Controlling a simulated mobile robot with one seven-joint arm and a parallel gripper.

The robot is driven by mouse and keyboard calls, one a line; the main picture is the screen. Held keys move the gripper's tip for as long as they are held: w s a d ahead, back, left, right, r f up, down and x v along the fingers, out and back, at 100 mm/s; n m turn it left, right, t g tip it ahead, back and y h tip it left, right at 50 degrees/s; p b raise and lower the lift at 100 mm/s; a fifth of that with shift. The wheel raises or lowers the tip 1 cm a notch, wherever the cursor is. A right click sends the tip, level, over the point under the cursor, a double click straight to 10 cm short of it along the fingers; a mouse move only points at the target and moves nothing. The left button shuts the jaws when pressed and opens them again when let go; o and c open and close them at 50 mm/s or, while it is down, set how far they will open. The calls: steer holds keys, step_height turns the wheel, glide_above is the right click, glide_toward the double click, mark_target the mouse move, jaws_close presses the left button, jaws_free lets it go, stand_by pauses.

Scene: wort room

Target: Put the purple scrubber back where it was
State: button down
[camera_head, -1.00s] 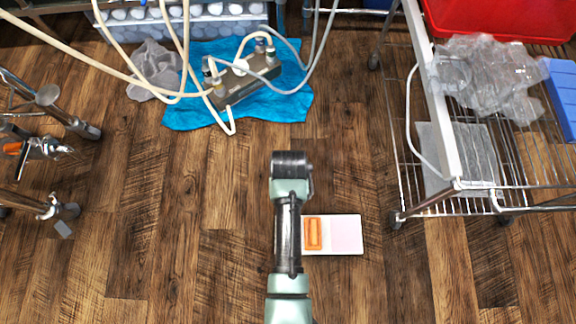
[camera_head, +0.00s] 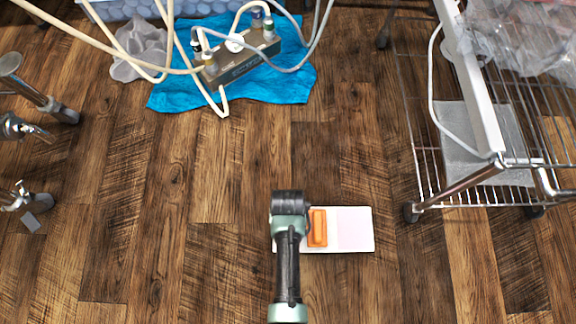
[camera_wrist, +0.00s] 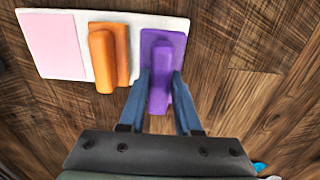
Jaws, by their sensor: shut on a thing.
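The purple scrubber (camera_wrist: 162,50) is between the two blue fingers of my gripper (camera_wrist: 161,76), which is shut on its upright part. In the wrist view it overlaps the right end of a white board (camera_wrist: 88,20). I cannot tell whether it touches the board. An orange scrubber (camera_wrist: 106,55) lies on the board just left of it, and a pink patch (camera_wrist: 52,45) covers the board's far left part. In the head view the board (camera_head: 366,246) and orange scrubber (camera_head: 317,228) show right of my arm. My arm hides the purple scrubber and the fingers there.
A wire rack cart (camera_head: 425,170) stands to the right. Hoses and a manifold (camera_head: 240,62) lie on a blue cloth (camera_head: 290,88) at the back. Metal stand legs (camera_head: 45,105) are at the left. The wooden floor around the board is clear.

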steer(key=shift+f+b, duration=1.3)
steer(key=shift+f, duration=0.55)
steer(key=shift+f, duration=0.2)
steer(key=c, duration=0.6)
jaws_free()
